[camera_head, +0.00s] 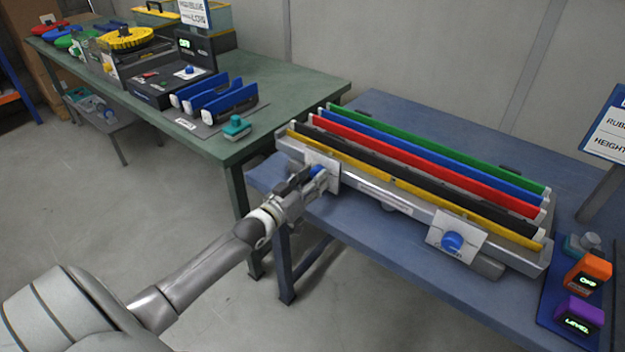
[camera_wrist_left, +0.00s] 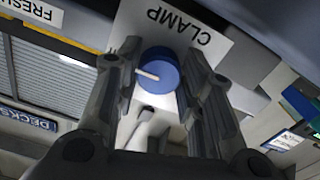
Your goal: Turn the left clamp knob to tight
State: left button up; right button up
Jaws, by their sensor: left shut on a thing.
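The left clamp knob (camera_wrist_left: 158,72) is blue and round with a white pointer line, set on a white plate (camera_wrist_left: 205,35) marked CLAMP. In the head view the left clamp knob (camera_head: 317,170) is partly hidden by my left gripper (camera_head: 305,180). My left gripper (camera_wrist_left: 165,85) has one finger on each side of the knob and is shut on it. The right clamp knob (camera_head: 452,241) is also blue, on a white plate (camera_head: 470,243) at the fixture's right front. My right gripper is not in view.
The grey fixture (camera_head: 375,192) holds green, blue, red, black and yellow strips on a blue table (camera_head: 380,105). Orange (camera_head: 587,273) and purple (camera_head: 580,315) boxes stand at the right. A green table (camera_head: 300,85) with tools stands behind left.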

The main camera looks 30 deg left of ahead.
pick_arm(q)
jog(key=shift+f, duration=0.15)
jog(key=o, duration=1)
jog(key=shift+o, duration=0.2)
jog(key=shift+s, duration=0.15)
jog(key=s, duration=1.1)
jog(key=shift+s+a, duration=0.35)
jog(key=shift+a, duration=0.1)
jog(key=s+f+g+y, duration=0.1)
jog(key=s+f+g, duration=0.25)
jog(key=f, duration=0.75)
jog(key=s+f+g+y, duration=0.15)
jog(key=s+f, duration=0.25)
jog(key=f, duration=0.6)
jog(key=s+f+g, duration=0.3)
jog(key=s+f, duration=0.1)
jog(key=f, duration=0.7)
jog(key=s+d+f+m+g, duration=0.1)
jog(key=s+d+f+g, duration=0.2)
jog(key=s, duration=0.6)
jog(key=s+d+f+m+g, duration=0.2)
jog(key=s+d+f+g, duration=0.1)
jog(key=s+d+f, duration=0.4)
jog(key=s+d+f+m+g, duration=0.1)
jog(key=s+d+f+g, duration=0.2)
jog(key=s+f, duration=0.7)
jog(key=s+d+h, duration=0.1)
jog(key=s+d, duration=0.1)
jog(key=shift+s+f, duration=0.15)
jog(key=shift+s, duration=0.25)
